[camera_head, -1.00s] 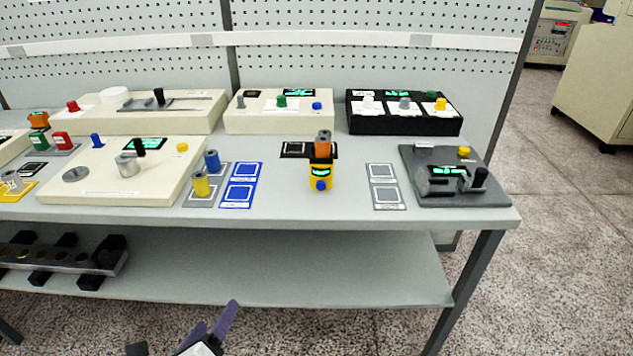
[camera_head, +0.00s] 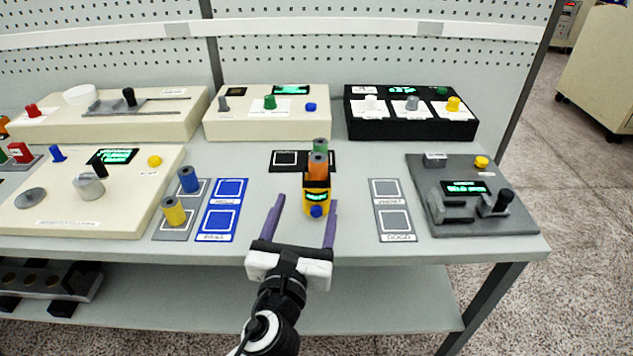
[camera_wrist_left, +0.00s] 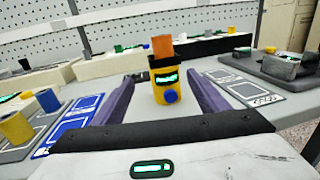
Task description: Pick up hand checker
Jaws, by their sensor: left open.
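The hand checker (camera_head: 317,200) is a small yellow and black device with a green-lit display and a blue knob, standing upright on the table. An orange spindle (camera_head: 317,168) sticks up from its top. In the left wrist view the hand checker (camera_wrist_left: 167,86) stands ahead, between the fingers' lines. My left gripper (camera_head: 304,210) is open and empty, its two purple fingers pointing at the hand checker. The right fingertip is close to it; I cannot tell whether they touch. My right gripper is not in view.
A green-topped spindle (camera_head: 320,146) stands behind the checker by a black mat (camera_head: 285,160). Blue mats (camera_head: 218,209) lie to the left, with a blue spindle (camera_head: 188,180) and a yellow spindle (camera_head: 173,212). Grey mats (camera_head: 393,208) and a dark grey device (camera_head: 470,215) are right.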

